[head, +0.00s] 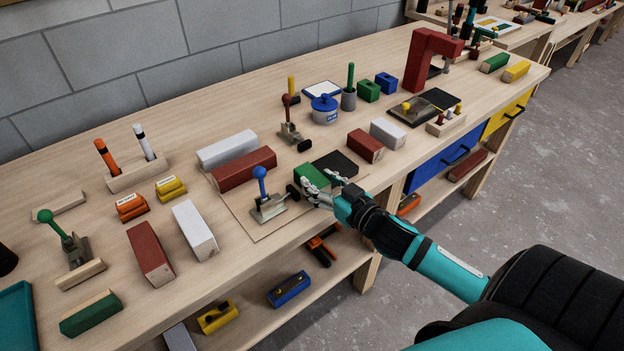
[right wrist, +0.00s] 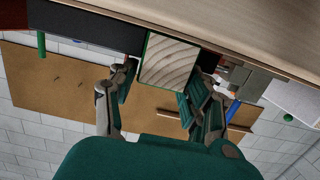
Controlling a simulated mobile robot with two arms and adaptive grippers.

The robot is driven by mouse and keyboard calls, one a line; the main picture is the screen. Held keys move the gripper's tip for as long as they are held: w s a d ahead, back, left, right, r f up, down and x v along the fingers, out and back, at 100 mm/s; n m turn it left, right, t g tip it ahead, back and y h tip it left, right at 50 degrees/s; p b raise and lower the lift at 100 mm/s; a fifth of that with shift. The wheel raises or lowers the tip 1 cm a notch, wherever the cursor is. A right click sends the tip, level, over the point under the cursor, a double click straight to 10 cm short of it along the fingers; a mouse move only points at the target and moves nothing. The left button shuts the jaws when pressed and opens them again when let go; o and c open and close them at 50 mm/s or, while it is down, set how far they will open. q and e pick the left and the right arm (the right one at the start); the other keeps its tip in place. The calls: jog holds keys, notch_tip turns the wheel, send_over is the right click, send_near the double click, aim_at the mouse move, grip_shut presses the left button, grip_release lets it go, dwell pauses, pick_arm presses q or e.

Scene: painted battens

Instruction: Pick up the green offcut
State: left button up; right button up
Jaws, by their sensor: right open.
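In the right wrist view the fingers of my right gripper (right wrist: 162,86) stand to either side of the offcut's end. I cannot tell whether they touch it. My left gripper is not in view.
A dark red block (head: 244,169) is to the left. Another green block (head: 91,314) lies at the front left. A lower shelf (head: 262,306) runs below the bench.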

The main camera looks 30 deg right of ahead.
jog(key=shift+w+f, duration=0.15)
jog(key=shift+w, duration=0.6)
jog(key=c, duration=0.8)
jog(key=shift+c, duration=0.2)
